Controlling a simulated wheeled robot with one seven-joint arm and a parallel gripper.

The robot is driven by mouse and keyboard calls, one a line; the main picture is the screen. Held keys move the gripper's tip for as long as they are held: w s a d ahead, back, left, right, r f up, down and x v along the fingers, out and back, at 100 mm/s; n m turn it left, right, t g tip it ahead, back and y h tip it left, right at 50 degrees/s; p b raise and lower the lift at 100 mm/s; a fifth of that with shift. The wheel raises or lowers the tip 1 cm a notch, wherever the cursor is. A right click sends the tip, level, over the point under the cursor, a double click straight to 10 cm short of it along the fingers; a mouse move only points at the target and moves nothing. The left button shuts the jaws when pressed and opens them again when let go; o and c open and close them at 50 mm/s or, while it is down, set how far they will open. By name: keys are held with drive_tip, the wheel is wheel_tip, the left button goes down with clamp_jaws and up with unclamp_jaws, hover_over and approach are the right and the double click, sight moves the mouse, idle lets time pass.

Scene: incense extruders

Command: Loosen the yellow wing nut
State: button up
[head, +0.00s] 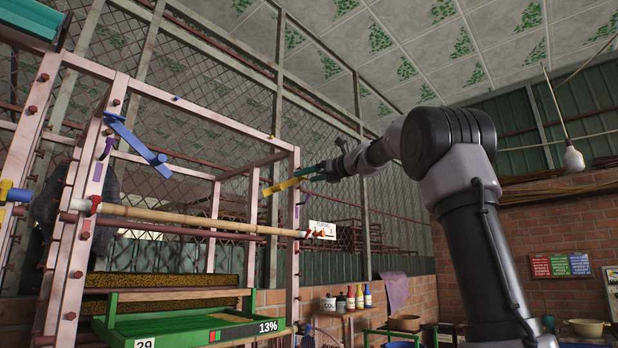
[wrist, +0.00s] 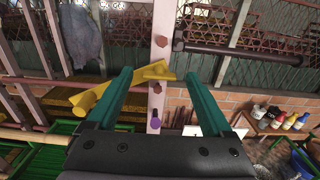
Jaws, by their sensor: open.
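The yellow wing nut (head: 283,186) is on the right-hand pink post of the frame in the head view. In the wrist view the yellow wing nut (wrist: 154,71) lies tilted across the post, with one wing reaching to the lower left behind my left finger. My gripper (wrist: 164,80) has two green fingers spread apart, with the nut's upper part and the post showing between them. In the head view my gripper (head: 312,173) is right at the nut's right end. I cannot tell whether a finger touches the nut.
A blue lever (head: 135,146) is on the left post. A bamboo pole (head: 190,218) crosses the frame below the nut. A purple knob (wrist: 154,123) and dark red bolts (wrist: 160,41) are on the post near my fingers. A green tray (head: 190,330) sits low. Bottles (head: 358,296) stand on a shelf behind.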

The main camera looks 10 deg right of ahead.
drive_tip(key=shift+w+a, duration=0.1)
clamp_jaws()
drive_tip(key=shift+n, duration=0.4)
drive_tip(key=n, duration=0.3)
drive_tip(key=shift+n, duration=0.4)
drive_tip(key=n, duration=1)
drive_tip(key=shift+f, duration=0.1)
drive_tip(key=n, duration=0.4)
drive_tip(key=shift+a+f+n, duration=0.1)
drive_tip(key=shift+n, duration=0.2)
